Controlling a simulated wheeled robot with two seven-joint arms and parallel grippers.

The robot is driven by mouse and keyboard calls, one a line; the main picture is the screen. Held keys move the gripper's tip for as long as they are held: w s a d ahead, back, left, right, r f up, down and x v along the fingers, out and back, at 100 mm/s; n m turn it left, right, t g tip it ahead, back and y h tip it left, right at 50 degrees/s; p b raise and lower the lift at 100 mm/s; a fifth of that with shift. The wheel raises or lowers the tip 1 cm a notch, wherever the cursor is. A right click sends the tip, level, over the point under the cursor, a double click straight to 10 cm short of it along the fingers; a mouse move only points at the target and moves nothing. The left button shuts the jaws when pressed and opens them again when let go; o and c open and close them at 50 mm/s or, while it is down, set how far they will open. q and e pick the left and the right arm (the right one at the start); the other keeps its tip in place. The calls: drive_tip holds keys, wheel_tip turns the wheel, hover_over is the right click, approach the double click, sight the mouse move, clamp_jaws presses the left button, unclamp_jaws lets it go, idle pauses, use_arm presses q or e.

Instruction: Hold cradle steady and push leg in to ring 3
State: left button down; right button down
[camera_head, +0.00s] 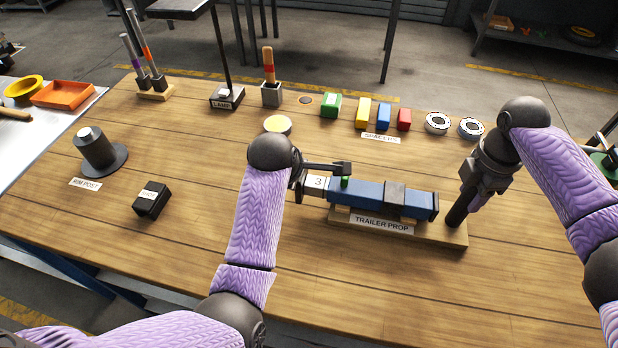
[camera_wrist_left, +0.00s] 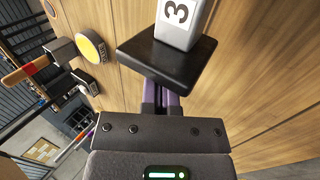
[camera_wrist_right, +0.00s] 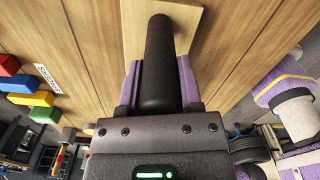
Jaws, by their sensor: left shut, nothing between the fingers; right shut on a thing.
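The trailer prop (camera_head: 365,195) is a blue tube lying on a wooden cradle (camera_head: 453,236). Its pale leg (camera_head: 316,182) sticks out at the left end, with the number 3 showing beside the tube. The leg ends in a black foot plate (camera_wrist_left: 182,48). My left gripper (camera_wrist_left: 161,98) is shut and empty, its fingertips at the outer face of the plate; I cannot tell if they touch. In the head view my left wrist mostly hides it. My right gripper (camera_head: 472,199) is shut on the black post (camera_wrist_right: 160,60) at the cradle's right end.
Coloured spacers (camera_head: 383,115) and white rings (camera_head: 437,122) stand behind the prop. A yellow-topped disc (camera_head: 278,124) lies behind my left wrist. A black block (camera_head: 151,200) and the rim post (camera_head: 97,149) stand at left. The table front is clear.

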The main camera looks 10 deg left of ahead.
use_arm(q)
drive_tip(key=shift+d, duration=0.35)
use_arm(e)
drive_tip(key=shift+a, duration=0.1)
idle(0.4)
use_arm(q)
drive_tip(key=a+r, duration=0.2)
drive_tip(key=a, duration=0.1)
use_arm(e)
drive_tip(key=shift+c, duration=0.9)
unclamp_jaws()
use_arm(q)
drive_tip(key=shift+a, duration=0.1)
use_arm(e)
drive_tip(key=shift+r, duration=0.1)
